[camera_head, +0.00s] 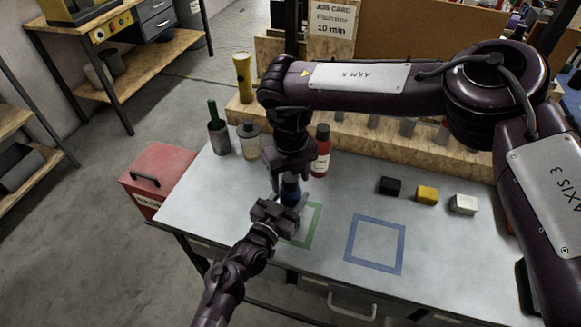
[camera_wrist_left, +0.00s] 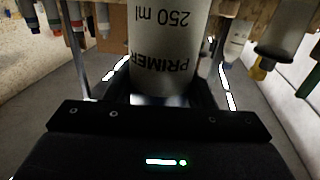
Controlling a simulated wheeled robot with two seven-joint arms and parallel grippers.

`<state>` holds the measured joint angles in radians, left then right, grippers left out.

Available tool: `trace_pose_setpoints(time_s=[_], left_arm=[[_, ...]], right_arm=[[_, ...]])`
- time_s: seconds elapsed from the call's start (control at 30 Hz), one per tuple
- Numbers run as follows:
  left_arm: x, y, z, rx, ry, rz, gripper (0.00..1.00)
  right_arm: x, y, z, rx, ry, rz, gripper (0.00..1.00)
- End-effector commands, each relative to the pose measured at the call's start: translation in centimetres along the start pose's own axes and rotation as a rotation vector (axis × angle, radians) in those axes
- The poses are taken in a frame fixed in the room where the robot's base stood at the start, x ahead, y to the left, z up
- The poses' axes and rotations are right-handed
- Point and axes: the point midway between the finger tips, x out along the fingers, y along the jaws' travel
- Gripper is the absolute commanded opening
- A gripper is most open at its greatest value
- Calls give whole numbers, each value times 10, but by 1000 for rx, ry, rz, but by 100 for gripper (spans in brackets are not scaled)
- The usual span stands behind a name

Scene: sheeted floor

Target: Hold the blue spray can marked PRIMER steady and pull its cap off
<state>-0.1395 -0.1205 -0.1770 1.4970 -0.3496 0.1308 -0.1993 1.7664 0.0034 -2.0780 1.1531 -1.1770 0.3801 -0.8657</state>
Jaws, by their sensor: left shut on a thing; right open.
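The blue spray can (camera_head: 290,190) stands upright on the grey table near the green square outline (camera_head: 312,225). Its pale label reading PRIMER and 250 ml fills the middle of the left wrist view (camera_wrist_left: 160,45), upside down. My left gripper (camera_head: 281,209) is shut on the can's body from the near side. My right gripper (camera_head: 288,172) points down from above and is at the can's top, open. It hides the cap, so I cannot tell whether its fingers touch it.
A red bottle (camera_head: 321,150) stands close behind, to the right. A grey bottle (camera_head: 249,138) and a cup with a green-handled tool (camera_head: 219,137) stand left. Black (camera_head: 390,186), yellow (camera_head: 427,194) and white (camera_head: 463,204) blocks lie right. The blue square outline (camera_head: 375,243) is empty.

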Motion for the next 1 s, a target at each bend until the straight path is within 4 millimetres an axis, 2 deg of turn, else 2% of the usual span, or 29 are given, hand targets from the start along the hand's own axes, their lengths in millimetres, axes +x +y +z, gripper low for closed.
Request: trace_pose_setpoints(time_s=[0.27, 0.7, 1.0], left_arm=[[0, 0, -1, 0, 2, 0, 8], [0, 0, -1, 0, 2, 0, 8], [0, 0, -1, 0, 2, 0, 8]], right_arm=[[2, 0, 0, 0, 0, -1, 60], [1, 0, 0, 0, 0, -1, 7], [1, 0, 0, 0, 0, 0, 6]])
